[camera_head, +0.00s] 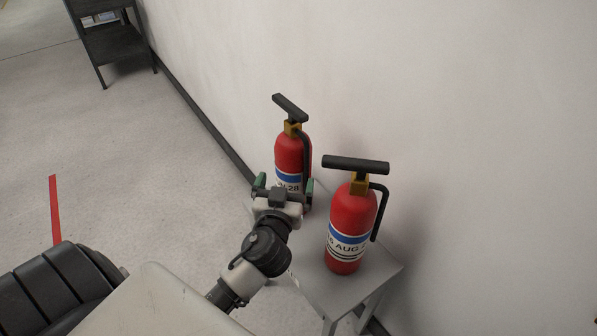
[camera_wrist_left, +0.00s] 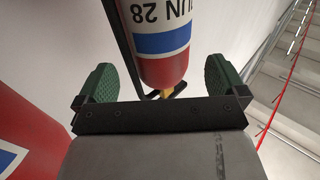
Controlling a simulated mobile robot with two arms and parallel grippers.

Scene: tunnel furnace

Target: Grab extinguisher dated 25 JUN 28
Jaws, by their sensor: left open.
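Two red extinguishers with black handles stand upright on a small grey table (camera_head: 318,285) against the wall. Contact cannot be told. My right gripper is not in view.
The near extinguisher stands close to my left gripper, on its right. The white wall (camera_head: 450,120) rises just behind the table. A dark shelf (camera_head: 112,42) stands at the back left. The floor (camera_head: 120,160) at left is mostly clear, with a red stripe (camera_head: 55,210).

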